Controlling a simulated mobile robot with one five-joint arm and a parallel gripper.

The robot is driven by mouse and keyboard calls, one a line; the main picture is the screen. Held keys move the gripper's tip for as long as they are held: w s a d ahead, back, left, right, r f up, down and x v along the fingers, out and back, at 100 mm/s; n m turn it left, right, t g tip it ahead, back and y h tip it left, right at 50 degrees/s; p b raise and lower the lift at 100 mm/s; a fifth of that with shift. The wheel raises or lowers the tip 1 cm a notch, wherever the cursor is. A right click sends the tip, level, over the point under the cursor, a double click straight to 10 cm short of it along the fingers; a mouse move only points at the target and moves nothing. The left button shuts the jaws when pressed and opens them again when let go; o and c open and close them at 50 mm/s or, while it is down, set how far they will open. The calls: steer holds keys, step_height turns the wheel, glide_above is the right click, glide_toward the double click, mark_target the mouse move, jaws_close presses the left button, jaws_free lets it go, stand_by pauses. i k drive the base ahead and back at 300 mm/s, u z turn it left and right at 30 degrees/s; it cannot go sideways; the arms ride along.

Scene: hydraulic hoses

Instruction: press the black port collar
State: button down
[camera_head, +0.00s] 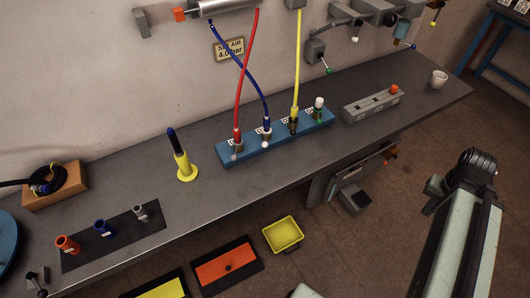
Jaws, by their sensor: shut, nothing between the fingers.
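A blue port block (250,150) stands on the bench near the wall, with several ports in a row. A red hose (243,95) enters the leftmost port and a blue hose (250,75) the one beside it. A yellow hose (297,70) comes down into the third port, where a dark collar (293,125) surrounds its lower end; this looks like the black port collar. A green and white fitting (319,108) stands in the rightmost port. Small print on the port labels is unreadable. My arm shows at the lower right, away from the block; my gripper does not show.
A yellow stand with a dark blue-topped piece (183,160) is left of the block. A grey rail block (373,105) and white mug (439,79) are to the right. A mat (125,240) holds several fittings. A yellow bin (283,235) sits below the bench front.

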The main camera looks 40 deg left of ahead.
mark_target(293, 132)
steer(key=k, duration=0.35)
steer(key=z, duration=1.05)
steer(key=i, duration=1.4)
steer(key=u, duration=2.7)
steer(key=k, duration=0.15)
steer(key=u, duration=0.05)
